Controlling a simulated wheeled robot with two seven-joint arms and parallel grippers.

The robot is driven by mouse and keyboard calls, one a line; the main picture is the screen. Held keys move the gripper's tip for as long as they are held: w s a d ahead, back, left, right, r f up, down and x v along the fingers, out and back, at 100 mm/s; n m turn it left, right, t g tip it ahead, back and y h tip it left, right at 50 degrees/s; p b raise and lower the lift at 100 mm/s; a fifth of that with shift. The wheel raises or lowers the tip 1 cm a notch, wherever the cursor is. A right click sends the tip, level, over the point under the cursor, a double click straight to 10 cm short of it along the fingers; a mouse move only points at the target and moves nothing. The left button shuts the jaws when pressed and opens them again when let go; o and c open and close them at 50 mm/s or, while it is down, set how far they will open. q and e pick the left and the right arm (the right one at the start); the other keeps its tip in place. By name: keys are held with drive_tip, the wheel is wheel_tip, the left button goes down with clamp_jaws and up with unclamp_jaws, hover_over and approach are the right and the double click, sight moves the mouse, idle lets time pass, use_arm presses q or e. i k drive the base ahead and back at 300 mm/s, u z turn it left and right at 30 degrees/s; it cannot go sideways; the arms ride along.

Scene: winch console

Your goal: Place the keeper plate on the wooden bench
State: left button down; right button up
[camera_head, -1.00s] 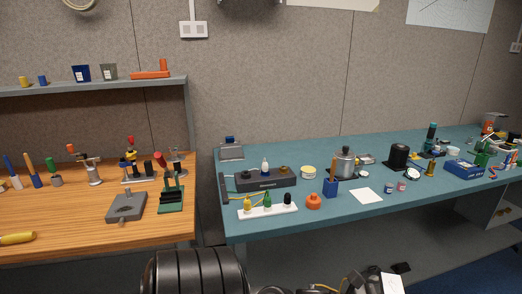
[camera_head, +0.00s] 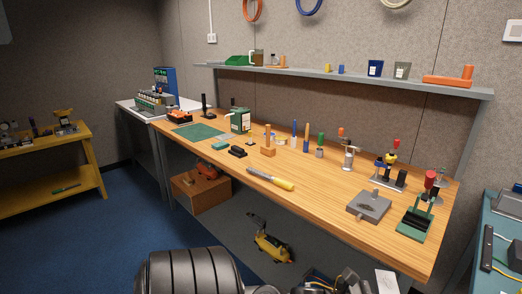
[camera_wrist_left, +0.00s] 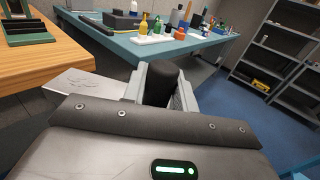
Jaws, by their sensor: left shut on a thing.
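The wooden bench (camera_head: 325,195) runs across the middle of the head view; its front corner shows at the left of the wrist view (camera_wrist_left: 62,62). My left gripper (camera_wrist_left: 161,84) is shut on a dark rounded grip in the left wrist view. A pale flat plate (camera_wrist_left: 82,83), apparently the keeper plate, sticks out left of the fingers, below the bench edge. It looks to be the same pale piece at the bottom of the head view (camera_head: 387,281). How the plate joins the dark grip is hidden. My right gripper cannot be made out.
A grey block (camera_head: 369,206) and a green stand (camera_head: 414,222) occupy the bench's right end. A yellow-handled tool (camera_head: 270,179) lies near its front edge. Bare wood lies between tool and block. The teal bench (camera_head: 505,205) stands right across a gap. A shelf (camera_head: 350,78) overhangs the back.

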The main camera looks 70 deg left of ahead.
sight(316, 182)
drive_tip(key=u, duration=0.7)
drive_tip(key=i, duration=0.15)
